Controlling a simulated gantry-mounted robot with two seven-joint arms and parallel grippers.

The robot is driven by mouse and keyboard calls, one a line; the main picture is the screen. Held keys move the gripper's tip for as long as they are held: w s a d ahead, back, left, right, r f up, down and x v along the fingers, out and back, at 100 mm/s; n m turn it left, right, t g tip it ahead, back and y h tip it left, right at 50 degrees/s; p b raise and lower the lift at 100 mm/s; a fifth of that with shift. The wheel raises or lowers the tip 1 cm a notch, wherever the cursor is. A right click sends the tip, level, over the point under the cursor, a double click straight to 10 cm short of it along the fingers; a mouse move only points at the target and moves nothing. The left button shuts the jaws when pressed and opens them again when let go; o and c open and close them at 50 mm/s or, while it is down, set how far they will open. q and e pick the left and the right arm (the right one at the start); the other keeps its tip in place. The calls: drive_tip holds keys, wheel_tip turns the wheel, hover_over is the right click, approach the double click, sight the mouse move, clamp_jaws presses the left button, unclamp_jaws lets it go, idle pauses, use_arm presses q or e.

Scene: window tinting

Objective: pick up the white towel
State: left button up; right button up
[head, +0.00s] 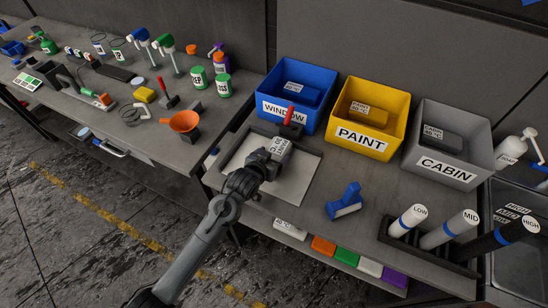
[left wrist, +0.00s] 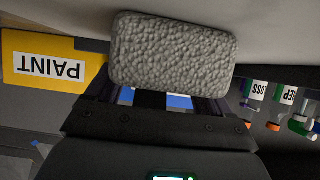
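A folded, thick-textured towel block looks pale with a white label in the head view (head: 283,150) and grey in the left wrist view (left wrist: 172,52). It appears to be the white towel, at the pale tray on the table. My left gripper (head: 266,164) is right at it, reaching down from the front. In the left wrist view my left gripper's fingers (left wrist: 165,100) stand apart, with a gap between them. The towel hides the fingertips, so I cannot tell whether they grip it. My right gripper is not in view.
The pale tray (head: 298,190) lies under my left gripper. Blue WINDOW (head: 285,109), yellow PAINT (head: 362,141) and grey CABIN (head: 440,168) bins stand behind, each with a labelled folded item. A blue tool (head: 345,200) and labelled cylinders (head: 408,221) stand right. Colored blocks sit below the front edge.

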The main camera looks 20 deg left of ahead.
use_arm(q)
drive_tip(key=c, duration=0.7)
drive_tip(key=shift+r, duration=0.1)
